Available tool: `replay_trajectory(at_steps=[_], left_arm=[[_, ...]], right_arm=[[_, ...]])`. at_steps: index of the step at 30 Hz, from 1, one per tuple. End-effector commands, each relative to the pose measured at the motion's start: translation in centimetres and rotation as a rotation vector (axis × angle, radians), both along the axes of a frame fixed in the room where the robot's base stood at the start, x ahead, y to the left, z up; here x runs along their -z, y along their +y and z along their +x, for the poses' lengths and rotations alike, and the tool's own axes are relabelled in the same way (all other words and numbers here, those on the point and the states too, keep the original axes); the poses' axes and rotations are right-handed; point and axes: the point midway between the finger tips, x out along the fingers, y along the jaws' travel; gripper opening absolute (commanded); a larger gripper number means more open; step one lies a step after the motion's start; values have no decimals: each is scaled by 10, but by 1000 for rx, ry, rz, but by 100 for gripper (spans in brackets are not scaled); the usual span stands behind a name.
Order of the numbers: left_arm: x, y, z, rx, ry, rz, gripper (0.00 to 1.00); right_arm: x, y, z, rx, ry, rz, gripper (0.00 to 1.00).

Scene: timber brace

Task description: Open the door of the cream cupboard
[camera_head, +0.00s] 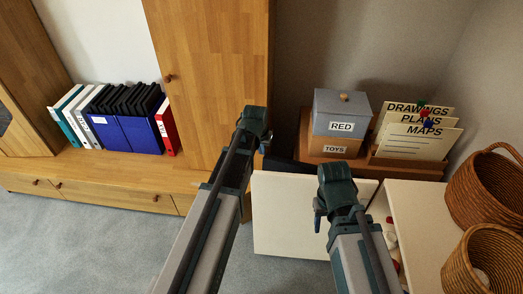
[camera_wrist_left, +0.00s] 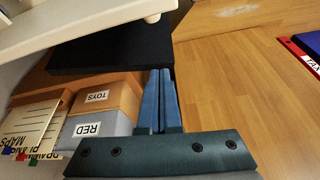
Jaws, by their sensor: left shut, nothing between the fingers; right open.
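The cream cupboard (camera_head: 428,225) stands at the lower right in the head view. Its cream door (camera_head: 285,215) stands swung out to the left, and part of the inside shows beside it. In the left wrist view a cream panel (camera_wrist_left: 85,22), seemingly the door, crosses the upper left, with a small round knob (camera_wrist_left: 152,17) at its edge. My left gripper (camera_head: 265,143) is shut and empty, above and behind the door's left end; its blue fingers (camera_wrist_left: 158,98) lie together. My right gripper (camera_head: 317,222) is open in front of the door; whether it touches the door cannot be told.
Grey RED box (camera_head: 341,118), brown TOYS box (camera_head: 335,147) and labelled folders (camera_head: 415,130) stand behind the door. Wicker baskets (camera_head: 485,190) are at the right. A wooden cabinet (camera_head: 215,60) rises beside my left gripper. Carpet (camera_head: 100,235) is clear at the lower left.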

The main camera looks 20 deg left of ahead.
Motion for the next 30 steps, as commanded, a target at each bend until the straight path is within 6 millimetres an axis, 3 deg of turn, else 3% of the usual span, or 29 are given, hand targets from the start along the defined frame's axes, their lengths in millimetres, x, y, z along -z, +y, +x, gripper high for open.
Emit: replay_trajectory(at_steps=[1,10,24,26,30], left_arm=[[-17,-1,-4,0,0,0,0],[-57,-3,-19,0,0,0,0],[-63,-5,-23,2,2,1,0],[-62,-12,-30,15,14,3,0],[-57,-57,-78,96,99,23,0]], right_arm=[[-17,0,0,0,0,0,50],[-57,0,0,0,0,0,50],[-63,0,0,0,0,0,50],[-63,0,0,0,0,0,50],[-63,0,0,0,0,0,50]])
